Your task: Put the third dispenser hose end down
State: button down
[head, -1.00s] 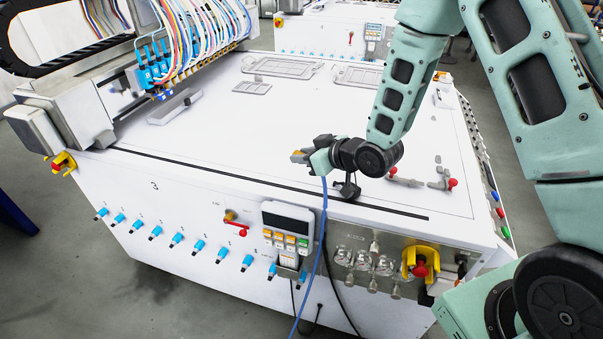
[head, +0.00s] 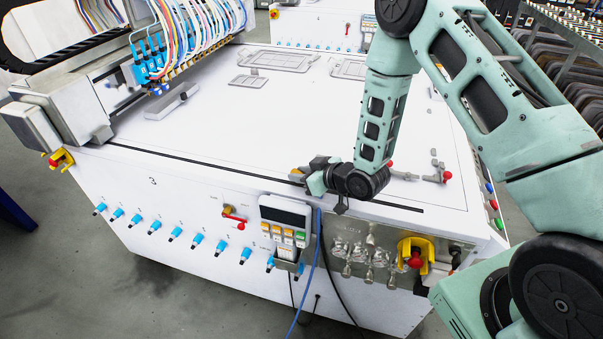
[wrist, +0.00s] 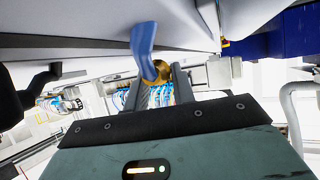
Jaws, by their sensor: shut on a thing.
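My gripper (head: 299,174) is low over the front edge of the white machine's top (head: 240,130), above the keypad. In the wrist view my gripper (wrist: 156,78) has its two fingers shut on the brass fitting (wrist: 158,71) of the blue hose end (wrist: 143,42). The blue hose (head: 315,262) hangs down the machine's front, just right of the keypad, in the head view. I cannot tell whether the hose end touches the surface.
The keypad (head: 285,220) and a row of blue fittings (head: 174,233) are on the front panel. A yellow-backed red knob (head: 416,258) is right of them. The nozzle gantry (head: 65,110) stands at the left. The middle of the top is mostly clear.

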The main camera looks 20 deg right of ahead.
jog(key=shift+f+b, duration=0.4)
jog(key=shift+f, duration=0.15)
jog(key=c, duration=1.2)
grip_release()
jog(key=shift+o, duration=0.2)
jog(key=shift+r, duration=0.2)
